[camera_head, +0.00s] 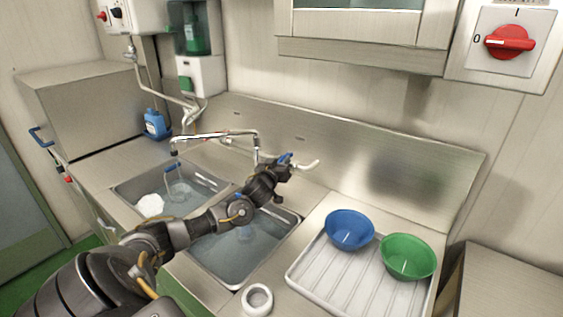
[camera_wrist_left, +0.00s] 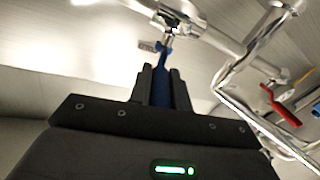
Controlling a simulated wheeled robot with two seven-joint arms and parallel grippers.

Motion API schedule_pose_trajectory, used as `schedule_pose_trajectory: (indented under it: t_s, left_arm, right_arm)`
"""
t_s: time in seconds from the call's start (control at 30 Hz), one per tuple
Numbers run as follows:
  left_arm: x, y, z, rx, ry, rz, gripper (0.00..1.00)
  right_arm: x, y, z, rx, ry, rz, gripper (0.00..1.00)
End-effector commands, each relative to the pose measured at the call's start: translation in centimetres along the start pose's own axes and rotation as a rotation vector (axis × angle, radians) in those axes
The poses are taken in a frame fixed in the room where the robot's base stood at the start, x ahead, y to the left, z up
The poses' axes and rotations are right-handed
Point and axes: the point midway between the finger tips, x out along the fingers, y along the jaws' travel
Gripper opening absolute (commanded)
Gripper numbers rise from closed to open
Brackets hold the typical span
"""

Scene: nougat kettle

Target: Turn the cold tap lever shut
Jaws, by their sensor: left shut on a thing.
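The blue cold tap lever (camera_head: 285,157) is at the wall-mounted tap (camera_head: 215,136) behind the sinks. My left gripper (camera_head: 283,166) reaches over the right-hand sink to it. In the left wrist view the blue lever (camera_wrist_left: 161,82) stands between the two black fingers (camera_wrist_left: 160,85), which are shut on it. Its upper end joins the chrome pipework (camera_wrist_left: 183,22). The fingers hide part of the lever. A red lever (camera_wrist_left: 281,104) is on the tap's right side in the left wrist view. My right gripper does not show.
Two water-filled sinks (camera_head: 205,252) lie below my arm. A blue bowl (camera_head: 349,229) and a green bowl (camera_head: 407,257) stand on the ribbed drainer (camera_head: 345,287) at the right. A white round cup (camera_head: 257,299) is at the front edge. A blue bottle (camera_head: 156,125) stands at the back left.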

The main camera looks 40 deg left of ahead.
Motion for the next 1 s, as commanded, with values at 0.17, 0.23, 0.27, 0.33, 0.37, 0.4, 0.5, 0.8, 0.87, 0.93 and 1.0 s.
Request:
schedule_pose_trajectory:
  t_s: [0.17,0.23,0.27,0.33,0.37,0.4,0.5,0.8,0.87,0.93,1.0]
  left_arm:
    - [0.1,-0.8,-0.2,0.007,-0.010,0.063,0.00]
    - [0.2,-1.2,-0.4,0.006,-0.021,0.118,0.00]
    - [0.2,-1.4,-0.3,0.005,-0.027,0.141,0.00]
    - [0.3,-1.7,-0.3,0.005,-0.035,0.188,0.00]
    - [0.3,-1.8,-0.4,0.004,-0.038,0.204,0.00]
    - [0.3,-1.9,-0.4,0.003,-0.041,0.222,0.00]
    - [0.3,-2.0,-0.5,-0.001,-0.048,0.249,0.00]
    - [0.3,-2.0,-0.5,-0.001,-0.049,0.255,0.20]
    - [0.3,-2.0,-0.5,-0.001,-0.049,0.254,0.28]
    - [0.3,-2.0,-0.5,-0.001,-0.049,0.254,0.37]
    - [0.3,-2.0,-0.5,-0.001,-0.050,0.254,0.41]
  right_arm:
    - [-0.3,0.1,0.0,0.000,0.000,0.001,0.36]
    - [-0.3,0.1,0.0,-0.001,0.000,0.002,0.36]
    - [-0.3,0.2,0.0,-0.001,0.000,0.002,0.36]
    - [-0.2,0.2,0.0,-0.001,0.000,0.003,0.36]
    - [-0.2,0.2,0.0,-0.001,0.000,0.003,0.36]
    - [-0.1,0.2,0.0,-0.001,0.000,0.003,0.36]
    - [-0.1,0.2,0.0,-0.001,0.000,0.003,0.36]
    - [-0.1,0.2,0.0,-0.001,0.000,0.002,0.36]
    - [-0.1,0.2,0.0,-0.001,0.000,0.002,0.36]
    - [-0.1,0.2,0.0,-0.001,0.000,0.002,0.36]
    - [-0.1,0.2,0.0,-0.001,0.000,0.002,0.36]
